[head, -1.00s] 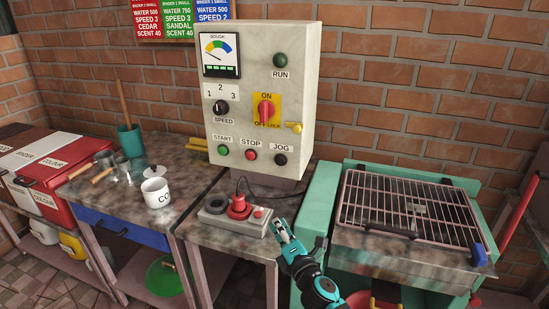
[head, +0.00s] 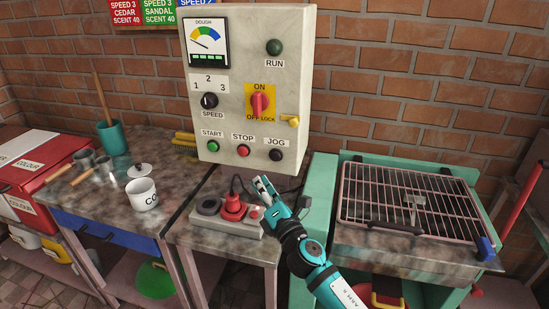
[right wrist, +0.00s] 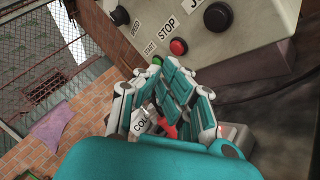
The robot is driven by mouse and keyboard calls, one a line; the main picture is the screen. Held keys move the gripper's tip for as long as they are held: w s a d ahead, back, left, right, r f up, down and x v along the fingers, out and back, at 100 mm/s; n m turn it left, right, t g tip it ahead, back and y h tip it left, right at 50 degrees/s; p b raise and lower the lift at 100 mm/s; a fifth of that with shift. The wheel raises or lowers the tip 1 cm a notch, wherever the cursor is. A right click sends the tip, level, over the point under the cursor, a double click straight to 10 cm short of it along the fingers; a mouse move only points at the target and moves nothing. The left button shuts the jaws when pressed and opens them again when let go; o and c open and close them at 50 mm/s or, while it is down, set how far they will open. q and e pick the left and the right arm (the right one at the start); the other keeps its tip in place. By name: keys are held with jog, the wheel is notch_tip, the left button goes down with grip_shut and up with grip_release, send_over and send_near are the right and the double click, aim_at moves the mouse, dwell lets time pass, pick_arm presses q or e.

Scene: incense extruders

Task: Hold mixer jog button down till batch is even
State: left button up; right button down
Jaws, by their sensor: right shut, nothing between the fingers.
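The grey control box (head: 235,120) stands at the back of the bench. Its black JOG button (head: 276,155) is at the lower right, right of the red STOP button (head: 243,151) and green START button (head: 213,147). The JOG button also shows at the top of the right wrist view (right wrist: 217,17). The DOUGH gauge (head: 207,40) has its needle on the left side. My right gripper (head: 263,184) is shut and empty, below and in front of the JOG button, apart from it. My left gripper is out of view.
A small grey unit with a red knob (head: 233,207) sits on the bench just left of my right gripper. A wire rack (head: 415,200) on a green stand is to the right. A white mug (head: 142,195) stands on the left bench. The red main switch (head: 257,105) is above the buttons.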

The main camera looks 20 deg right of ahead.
aim_at(275, 156)
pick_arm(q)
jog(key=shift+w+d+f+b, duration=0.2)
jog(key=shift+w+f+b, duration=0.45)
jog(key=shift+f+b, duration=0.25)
pick_arm(e)
jog(key=w+d, duration=0.1)
jog(key=w, duration=0.1)
jog(key=w+d, duration=0.3)
jog(key=w, duration=0.1)
jog(key=shift+w+d, duration=0.3)
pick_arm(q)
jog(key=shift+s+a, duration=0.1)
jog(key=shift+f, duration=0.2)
pick_arm(e)
jog(key=shift+w+d, duration=0.2)
jog(key=shift+w, duration=0.15)
pick_arm(q)
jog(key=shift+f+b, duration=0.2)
jog(key=shift+b, duration=0.2)
pick_arm(e)
jog(key=shift+w+d, duration=0.35)
jog(key=shift+w, duration=0.1)
dwell(1.7)
jog(key=shift+s+a, duration=0.1)
dwell(2.0)
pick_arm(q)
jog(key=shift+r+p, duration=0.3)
pick_arm(e)
jog(key=shift+s+a, duration=0.45)
jog(key=shift+s, duration=0.25)
